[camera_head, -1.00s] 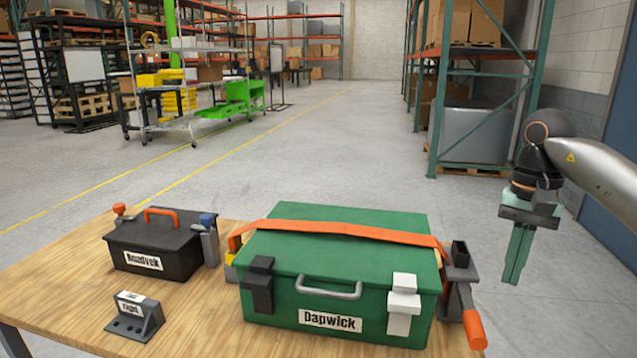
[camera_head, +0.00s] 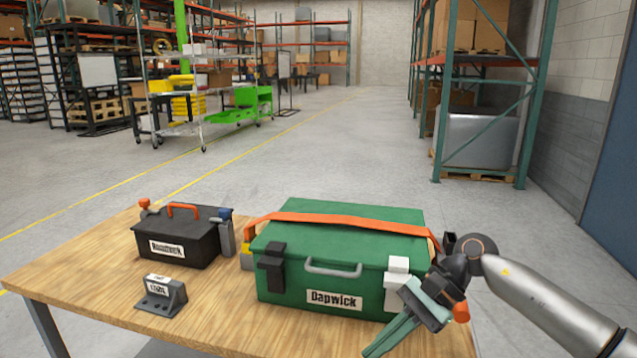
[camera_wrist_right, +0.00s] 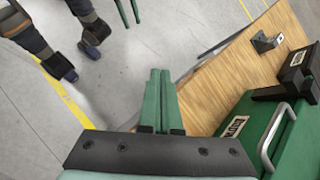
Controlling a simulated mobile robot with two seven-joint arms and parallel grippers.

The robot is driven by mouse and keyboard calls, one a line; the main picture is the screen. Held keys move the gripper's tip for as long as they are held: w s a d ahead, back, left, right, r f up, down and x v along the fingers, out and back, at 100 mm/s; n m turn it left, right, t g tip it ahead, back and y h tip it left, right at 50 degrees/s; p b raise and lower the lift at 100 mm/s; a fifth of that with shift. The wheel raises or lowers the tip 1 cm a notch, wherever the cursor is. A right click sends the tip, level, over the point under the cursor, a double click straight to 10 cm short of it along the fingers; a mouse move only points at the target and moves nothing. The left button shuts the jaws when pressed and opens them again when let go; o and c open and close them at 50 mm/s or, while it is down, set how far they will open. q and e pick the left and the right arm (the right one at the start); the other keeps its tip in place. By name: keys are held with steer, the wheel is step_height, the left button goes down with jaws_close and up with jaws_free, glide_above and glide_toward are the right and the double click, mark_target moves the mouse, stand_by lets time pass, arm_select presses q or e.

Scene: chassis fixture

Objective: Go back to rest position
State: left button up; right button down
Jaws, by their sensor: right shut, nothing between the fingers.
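My right gripper (camera_head: 378,348) is in the lower right of the head view, in front of the green Dapwick case's right front corner, its fingers pointing down and left. Its fingers are together and empty, which also shows in the right wrist view (camera_wrist_right: 160,75). The green case (camera_head: 345,254) stands shut on the table (camera_head: 222,307) with an orange strap over its lid. I cannot tell whether the gripper touches it. Two green prongs at the top edge of the right wrist view look like fingers of my left gripper (camera_wrist_right: 128,12), cut off by the frame.
A black toolbox (camera_head: 176,246) and a grey bracket (camera_head: 160,297) with a label stand to the left on the table. An orange-handled clamp is partly hidden behind my right gripper. Someone's legs (camera_wrist_right: 40,45) show left in the wrist view.

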steer(key=s+a+r+m+t+y+p, duration=0.15)
steer(key=s+a+m+t+y, duration=0.25)
steer(key=a+m+y, duration=0.95)
steer(key=d+f+m+t+h+p, duration=0.1)
steer(key=d+f+m+t+h, duration=0.55)
steer(key=m, duration=0.95)
steer(key=d+f+m+t+h+p, duration=0.1)
steer(key=d+f+m+t+h, duration=0.55)
steer(key=m, duration=1.05)
steer(key=s+d+f+m+g+h, duration=0.2)
steer(key=s+d+f+m+h, duration=0.1)
steer(key=s+f+m, duration=0.3)
steer(key=s+d+f+m+g+h, duration=0.3)
steer(key=s+d+f+m+h, duration=0.1)
steer(key=s+f+m, duration=0.3)
steer(key=s+f, duration=0.2)
steer(key=s, duration=0.1)
steer(key=shift+s+d+f+p, duration=0.25)
steer(key=shift+d+f+p, duration=0.1)
steer(key=shift+d+f, duration=0.05)
steer(key=shift+m, duration=0.25)
